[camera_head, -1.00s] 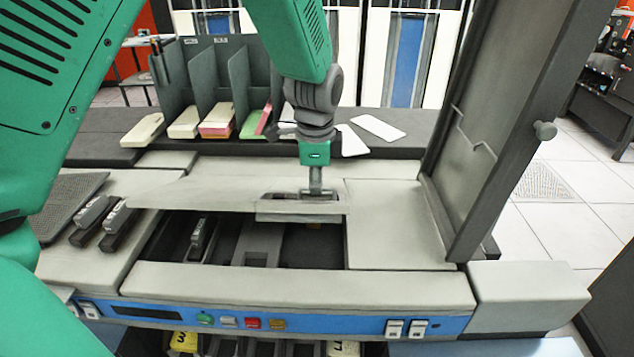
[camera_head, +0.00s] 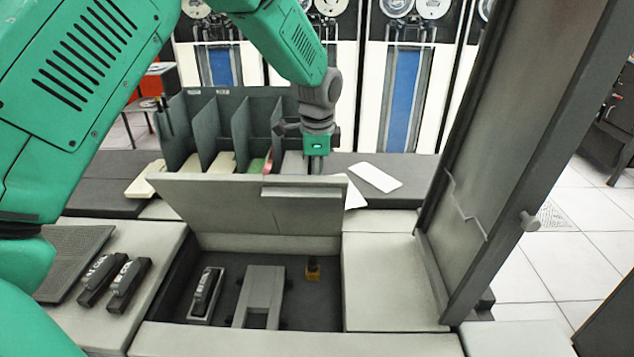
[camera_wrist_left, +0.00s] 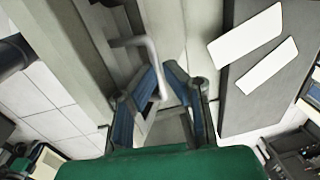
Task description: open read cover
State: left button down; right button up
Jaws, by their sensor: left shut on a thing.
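The read cover (camera_head: 245,208) is a grey flat lid, tilted up steeply from the back edge of the opening in the machine's top. My left gripper (camera_head: 318,165) is at the lid's upper right edge, and its fingertips are mostly hidden behind the lid. In the left wrist view, my left gripper (camera_wrist_left: 170,88) has its blue-padded fingers around a light grey bar, the cover's handle (camera_wrist_left: 154,62), and is shut on it. The bay (camera_head: 290,310) under the lid is exposed, with a small black-and-grey part, a grey block and a yellow part inside. My right gripper is not in view.
A tall dark panel (camera_head: 520,150) with a knob stands upright at the right. A dark card rack (camera_head: 215,125) stands behind the lid, with white cards (camera_head: 375,177) beside it. Two black parts (camera_head: 115,280) and a mesh pad (camera_head: 75,262) sit left of the bay.

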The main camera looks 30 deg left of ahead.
pick_arm(q)
jog(key=c, duration=2.2)
grip_release()
jog(key=shift+w+a+r, duration=0.15)
jog(key=shift+w+a, duration=0.35)
jog(key=shift+w, duration=0.2)
jog(key=o, duration=0.5)
jog(key=shift+w+a+f, duration=0.1)
jog(key=shift+w+f, duration=0.1)
jog(key=shift+f, duration=0.05)
jog(key=shift+w+f, duration=0.15)
jog(key=shift+f, duration=0.05)
jog(key=shift+w+a, duration=0.1)
jog(key=shift+a, duration=0.1)
jog(key=w+a+r, duration=0.1)
jog(key=w+r, duration=0.1)
jog(key=r, duration=0.2)
jog(key=w+a+r, duration=0.2)
jog(key=r, duration=0.3)
jog(key=w+a+r, duration=0.1)
jog(key=w+r, duration=0.1)
jog(key=r, duration=0.2)
jog(key=shift+w+a+r, duration=0.15)
jog(key=shift+w+r, duration=0.2)
jog(key=shift+w, duration=0.05)
